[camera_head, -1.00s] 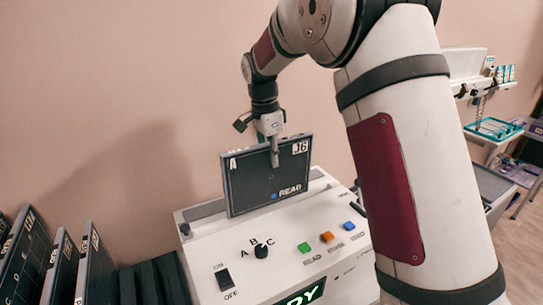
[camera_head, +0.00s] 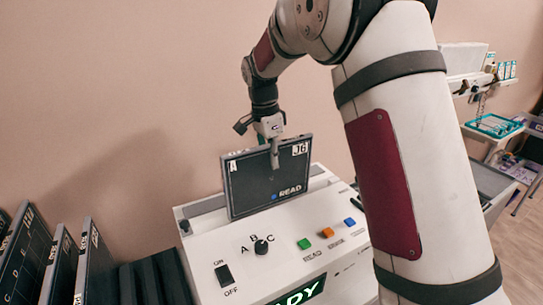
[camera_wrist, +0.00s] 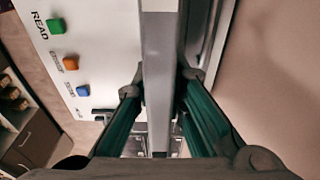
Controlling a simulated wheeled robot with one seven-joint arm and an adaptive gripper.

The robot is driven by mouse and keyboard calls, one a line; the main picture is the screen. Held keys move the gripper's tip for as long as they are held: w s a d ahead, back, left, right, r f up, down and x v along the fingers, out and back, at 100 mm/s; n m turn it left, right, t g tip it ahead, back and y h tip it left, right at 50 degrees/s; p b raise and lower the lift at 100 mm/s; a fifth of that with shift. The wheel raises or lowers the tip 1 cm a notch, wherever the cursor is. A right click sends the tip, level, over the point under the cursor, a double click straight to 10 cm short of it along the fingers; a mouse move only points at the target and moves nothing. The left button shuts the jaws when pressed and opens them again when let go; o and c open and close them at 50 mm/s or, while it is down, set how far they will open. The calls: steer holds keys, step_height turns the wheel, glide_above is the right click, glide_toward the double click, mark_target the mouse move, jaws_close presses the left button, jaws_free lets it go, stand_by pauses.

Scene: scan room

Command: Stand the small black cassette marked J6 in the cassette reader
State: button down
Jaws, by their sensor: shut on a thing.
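The small black cassette marked J6 (camera_head: 266,178) is upright over the slot of the white cassette reader (camera_head: 290,262). Its face shows A, J6 and a blue dot with READ. My gripper (camera_head: 274,156) is shut on its top edge, with one finger on the front face. The wrist view shows the cassette's grey edge (camera_wrist: 159,75) between the two fingers (camera_wrist: 158,103). The cassette's lower edge overlaps the dark slot (camera_head: 205,207); I cannot tell whether it is inside or just above.
Several larger black cassettes (camera_head: 55,270) lean in a dark rack at the lower left. The reader's top has a knob (camera_head: 261,246), a switch (camera_head: 223,275) and green, orange and blue buttons. A teal tray (camera_head: 494,125) is far right. The wall is behind the reader.

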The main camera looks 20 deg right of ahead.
steer(key=b, duration=0.2)
glide_above(272, 204)
steer(key=shift+w+f, duration=0.15)
steer(key=shift+f, duration=1.45)
steer(key=shift+w+f, duration=0.15)
steer(key=shift+f, duration=1.4)
steer(key=shift+w+f, duration=0.15)
steer(key=shift+f, duration=1.45)
steer(key=shift+f, duration=0.15)
steer(key=c, duration=1.5)
jaws_free()
steer(key=shift+c, duration=0.2)
steer(key=r, duration=0.4)
steer(key=a+r, duration=0.1)
steer(key=r, duration=0.7)
steer(key=shift+s+a, duration=0.15)
steer(key=shift+r, duration=0.1)
